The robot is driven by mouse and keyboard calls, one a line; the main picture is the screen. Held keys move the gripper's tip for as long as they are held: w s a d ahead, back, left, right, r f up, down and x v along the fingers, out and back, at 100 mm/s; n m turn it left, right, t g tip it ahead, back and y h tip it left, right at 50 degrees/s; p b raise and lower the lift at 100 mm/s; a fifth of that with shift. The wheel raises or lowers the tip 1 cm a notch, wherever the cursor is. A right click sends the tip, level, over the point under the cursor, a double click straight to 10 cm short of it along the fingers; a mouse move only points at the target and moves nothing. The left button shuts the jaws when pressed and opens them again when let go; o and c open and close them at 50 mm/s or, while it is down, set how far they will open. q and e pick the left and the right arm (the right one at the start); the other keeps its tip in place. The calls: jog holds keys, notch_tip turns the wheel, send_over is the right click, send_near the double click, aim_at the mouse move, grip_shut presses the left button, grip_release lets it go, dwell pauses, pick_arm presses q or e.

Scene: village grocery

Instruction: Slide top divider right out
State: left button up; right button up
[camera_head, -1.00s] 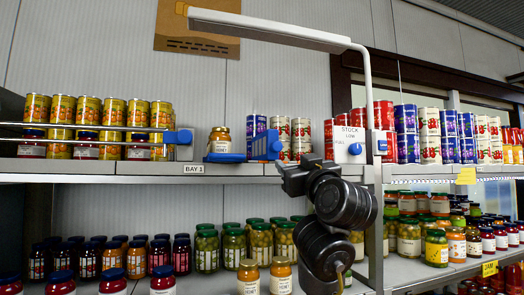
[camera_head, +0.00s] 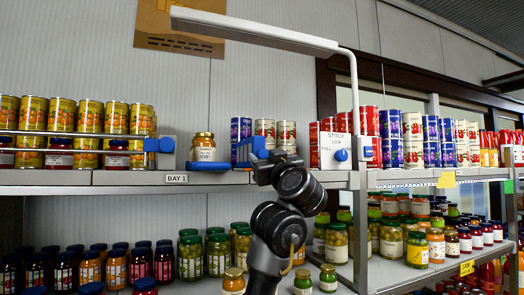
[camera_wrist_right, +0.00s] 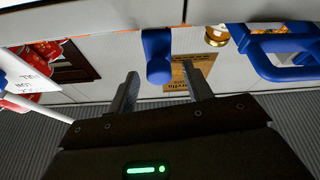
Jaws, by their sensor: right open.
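The right divider (camera_head: 240,152) is a blue upright panel on the top shelf, left of the red-and-white cans. My right gripper (camera_head: 262,163) is at its front right side and covers part of it in the head view. In the right wrist view, my open right gripper (camera_wrist_right: 162,86) has a blue knob-like handle (camera_wrist_right: 157,58) between its two fingertips. A gap shows on each side of the handle; I cannot tell how deep it sits between them. My left gripper is not in view.
A honey jar (camera_head: 203,147) stands on a blue base left of the divider. Yellow cans (camera_head: 88,117) stand behind rails at left. The lower shelf holds many jars.

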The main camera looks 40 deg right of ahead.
jog(key=shift+w+d+r, duration=0.2)
jog(key=shift+w+r, duration=0.15)
jog(key=shift+w, duration=0.15)
jog(key=shift+w+d+r+p, duration=0.1)
jog(key=shift+w+r+p, duration=0.05)
jog(key=shift+w+p, duration=0.15)
jog(key=shift+w+d, duration=0.15)
jog(key=shift+w, duration=0.2)
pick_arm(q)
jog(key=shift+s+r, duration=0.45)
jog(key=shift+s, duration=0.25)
